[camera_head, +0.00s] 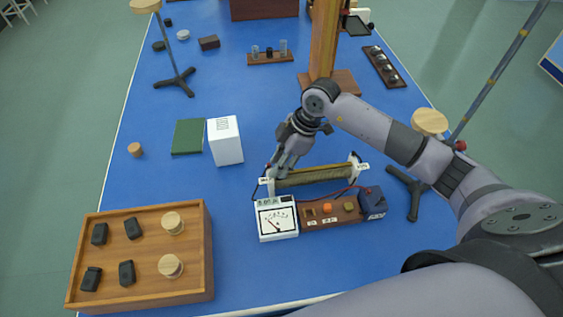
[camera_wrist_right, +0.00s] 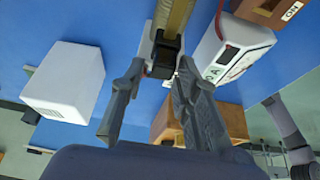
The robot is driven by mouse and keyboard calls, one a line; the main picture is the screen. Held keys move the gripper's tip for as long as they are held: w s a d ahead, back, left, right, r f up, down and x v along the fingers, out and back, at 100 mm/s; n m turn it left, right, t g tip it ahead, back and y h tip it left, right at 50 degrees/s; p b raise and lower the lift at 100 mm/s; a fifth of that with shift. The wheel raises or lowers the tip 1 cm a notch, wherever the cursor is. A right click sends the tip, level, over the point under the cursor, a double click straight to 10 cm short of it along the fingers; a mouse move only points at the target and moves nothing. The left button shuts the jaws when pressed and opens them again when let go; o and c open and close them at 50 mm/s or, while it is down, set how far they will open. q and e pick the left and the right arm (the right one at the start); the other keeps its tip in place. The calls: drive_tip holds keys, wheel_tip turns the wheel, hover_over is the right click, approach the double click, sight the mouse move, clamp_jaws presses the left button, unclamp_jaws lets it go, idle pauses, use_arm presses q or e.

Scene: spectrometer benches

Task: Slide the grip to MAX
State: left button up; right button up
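The rheostat (camera_head: 318,176) has a long yellow-brown coil between white end blocks and lies on the blue bench. A small label, apparently MAX (camera_head: 362,167), is at its right end; the left label is too small to read surely. My right gripper (camera_head: 275,172) is down at the left end. In the right wrist view, the black grip (camera_wrist_right: 165,52) sits on the coil at that end. My right gripper (camera_wrist_right: 161,68) has its fingers apart on either side of the grip, with a gap visible at the left finger. My left gripper is not in view.
A white meter (camera_head: 276,218) and a brown switch board (camera_head: 331,213) with a dark blue box (camera_head: 372,202) stand close in front, joined by wires. A white box (camera_head: 225,141) is to the left. A wooden tray (camera_head: 207,245) is front left. A stand (camera_head: 418,187) is right.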

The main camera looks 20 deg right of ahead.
drive_tip(key=shift+o, duration=0.8)
drive_tip(key=shift+d+f, duration=0.1)
drive_tip(key=shift+s+d, duration=0.1)
drive_tip(key=shift+d, duration=0.05)
drive_tip(key=v, duration=1.2)
drive_tip(key=shift+f, duration=0.1)
